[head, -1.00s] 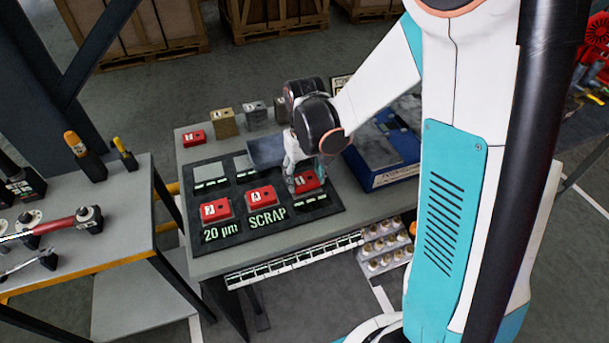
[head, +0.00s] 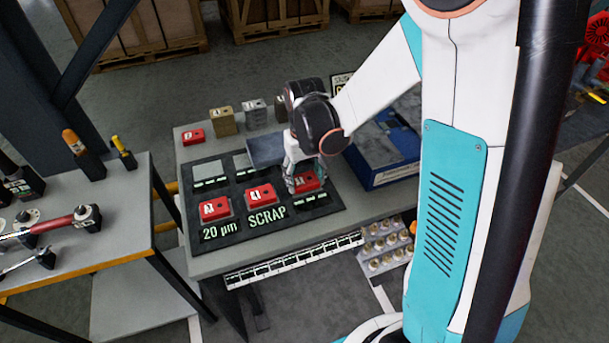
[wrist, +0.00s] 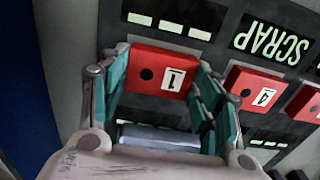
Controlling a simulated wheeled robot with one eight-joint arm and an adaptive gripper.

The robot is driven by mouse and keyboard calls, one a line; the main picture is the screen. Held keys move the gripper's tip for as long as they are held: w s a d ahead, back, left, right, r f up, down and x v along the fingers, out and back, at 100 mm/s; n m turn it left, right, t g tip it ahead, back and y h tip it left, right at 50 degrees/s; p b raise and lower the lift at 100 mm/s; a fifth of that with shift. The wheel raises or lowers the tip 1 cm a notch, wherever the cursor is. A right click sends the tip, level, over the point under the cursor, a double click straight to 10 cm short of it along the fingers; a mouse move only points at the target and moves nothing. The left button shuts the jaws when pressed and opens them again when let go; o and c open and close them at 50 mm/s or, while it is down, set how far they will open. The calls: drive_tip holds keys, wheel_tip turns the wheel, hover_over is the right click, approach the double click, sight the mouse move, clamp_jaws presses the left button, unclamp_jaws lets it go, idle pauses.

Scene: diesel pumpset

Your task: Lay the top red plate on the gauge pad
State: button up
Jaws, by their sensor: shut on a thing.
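My gripper (head: 305,183) is low over the right end of a dark mat (head: 228,240). Its teal fingers (wrist: 165,85) are shut around a red plate marked 1 (wrist: 160,70). That plate also shows in the head view (head: 308,181), partly covered by the fingers. I cannot tell whether it touches what is under it. Two more red plates sit on the mat, a middle one marked 4 (head: 262,194) and a left one (head: 216,209). Pale grey square pads (head: 207,171) show behind them, one partly hidden by my arm. I cannot tell which is the gauge pad.
A separate red block (head: 193,136) and several metal blocks (head: 222,121) stand along the back of the table. A blue box with a grey top (head: 385,150) stands right of the mat. A tool bench (head: 110,235) is at the left.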

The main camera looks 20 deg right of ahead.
drive_tip(key=shift+f, duration=0.25)
drive_tip(key=o, duration=1.5)
drive_tip(key=shift+c, duration=0.2)
wheel_tip(320, 180, up, 12)
wheel_tip(320, 180, up, 6)
drive_tip(key=p, duration=0.4)
